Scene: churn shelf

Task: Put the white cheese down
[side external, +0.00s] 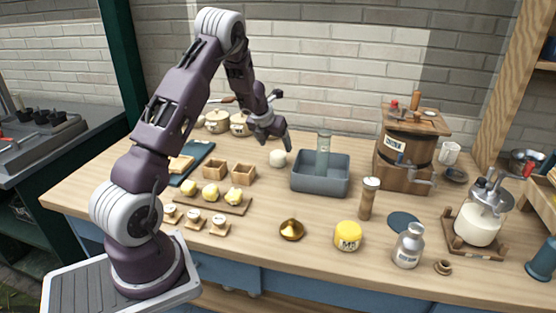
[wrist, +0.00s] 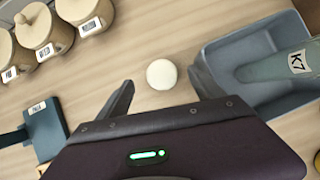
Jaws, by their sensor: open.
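The white cheese (side external: 278,158) is a small round white piece resting on the wooden table, just left of the grey basin. In the wrist view the white cheese (wrist: 161,74) lies on bare wood beyond the fingertips, roughly midway between them. My gripper (side external: 276,138) is above the cheese in the side view, and nothing shows between its fingers. In the wrist view my gripper (wrist: 161,90) has its two fingers spread wide apart, with the cheese clear of both.
Lidded pots (side external: 217,121) stand behind at left. Small wooden boxes (side external: 243,174) and a board with yellow pieces (side external: 238,209) lie in front. A churn (side external: 404,150) stands farther right.

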